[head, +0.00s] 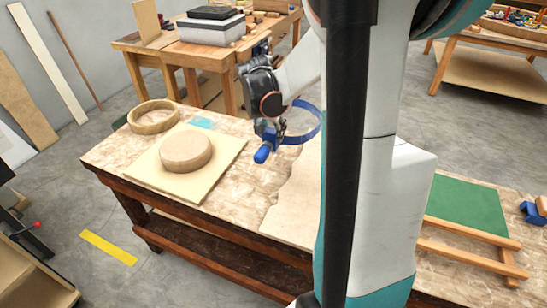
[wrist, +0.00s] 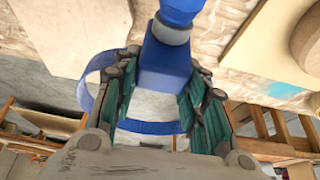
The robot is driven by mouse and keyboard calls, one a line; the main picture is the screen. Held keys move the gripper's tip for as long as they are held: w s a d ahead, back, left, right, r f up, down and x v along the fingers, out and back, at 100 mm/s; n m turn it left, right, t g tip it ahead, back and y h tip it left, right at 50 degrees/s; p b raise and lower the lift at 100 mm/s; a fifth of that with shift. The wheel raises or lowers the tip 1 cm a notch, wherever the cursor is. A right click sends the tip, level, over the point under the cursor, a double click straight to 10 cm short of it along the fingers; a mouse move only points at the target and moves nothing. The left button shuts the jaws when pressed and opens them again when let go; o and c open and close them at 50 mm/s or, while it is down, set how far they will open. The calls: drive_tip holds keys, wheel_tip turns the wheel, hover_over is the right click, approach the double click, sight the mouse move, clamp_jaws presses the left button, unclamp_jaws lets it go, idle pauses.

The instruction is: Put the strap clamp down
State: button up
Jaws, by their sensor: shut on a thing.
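The blue strap clamp (head: 265,151) is in my gripper (head: 268,127), above the workbench (head: 232,187) in the head view. Its blue handle points down and its strap loops out to the right. In the wrist view my gripper (wrist: 163,95) is shut on the clamp's blue body (wrist: 163,66), and the strap (wrist: 150,127) curves round behind and to the left. Whether any part of the clamp touches the bench is hard to tell.
A round wooden form (head: 186,150) sits on a square board (head: 170,178) left of my gripper. A wooden ring (head: 153,116) lies behind it. A light sheet (head: 298,205) lies to the right. Bare benchtop shows between the board and the sheet.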

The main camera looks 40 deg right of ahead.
wheel_tip(320, 180, down, 9)
drive_tip(key=b, duration=0.3)
drive_tip(key=shift+f, duration=0.15)
drive_tip(key=shift+f+b, duration=0.35)
drive_tip(key=shift+f, duration=0.15)
drive_tip(key=o, duration=1)
drive_tip(key=shift+r, duration=0.3)
drive_tip(key=p+v, duration=0.5)
drive_tip(key=v, duration=0.7)
drive_tip(key=shift+a+r, duration=0.15)
